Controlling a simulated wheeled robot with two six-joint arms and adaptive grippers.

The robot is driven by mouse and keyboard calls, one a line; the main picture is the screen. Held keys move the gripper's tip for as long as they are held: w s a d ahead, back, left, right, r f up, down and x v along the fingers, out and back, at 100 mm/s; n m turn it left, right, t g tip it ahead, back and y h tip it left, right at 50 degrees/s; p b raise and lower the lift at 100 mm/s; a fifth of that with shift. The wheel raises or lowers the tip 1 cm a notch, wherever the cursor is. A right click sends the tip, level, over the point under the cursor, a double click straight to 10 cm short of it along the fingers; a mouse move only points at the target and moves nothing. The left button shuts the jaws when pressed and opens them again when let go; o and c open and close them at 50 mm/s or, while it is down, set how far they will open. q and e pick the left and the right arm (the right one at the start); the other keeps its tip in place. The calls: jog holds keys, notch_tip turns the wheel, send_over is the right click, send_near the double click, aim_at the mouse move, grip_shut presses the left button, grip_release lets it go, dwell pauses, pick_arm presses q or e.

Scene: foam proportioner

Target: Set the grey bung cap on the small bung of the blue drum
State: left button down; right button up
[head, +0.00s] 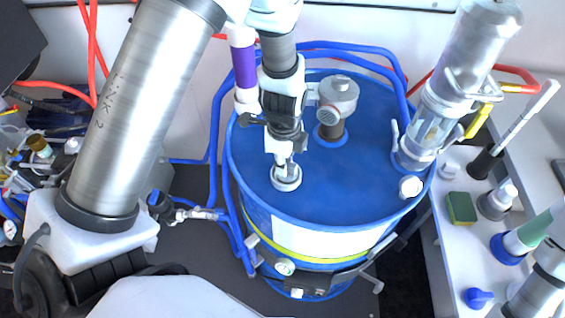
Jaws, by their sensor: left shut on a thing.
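The blue drum (345,195) stands upright in the middle of the head view. My left gripper (284,160) points down over the left part of its lid, with its fingers shut on a small pale piece that I take to be the grey bung cap. A pale round fitting (286,180) on the lid, likely the small bung, lies directly below the fingertips. The fingers hide part of the cap, and I cannot tell whether cap and bung touch.
Blue hoses (217,135) run around the drum. A bench (455,250) with a sponge (462,208) is at right.

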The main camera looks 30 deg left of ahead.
pick_arm(q)
jog(key=c, duration=1.3)
grip_release()
jog(key=shift+w+a, duration=0.1)
jog(key=shift+w, duration=0.05)
jog(key=shift+c, duration=0.2)
jog(key=shift+o, duration=1)
jog(key=shift+a, duration=0.1)
jog(key=shift+s+r, duration=0.2)
jog(key=shift+s, duration=0.2)
jog(key=shift+w+r, duration=0.15)
jog(key=shift+r, duration=0.1)
notch_tip(320, 180, up, 11)
jog(key=b, duration=0.2)
jog(key=shift+r, duration=0.2)
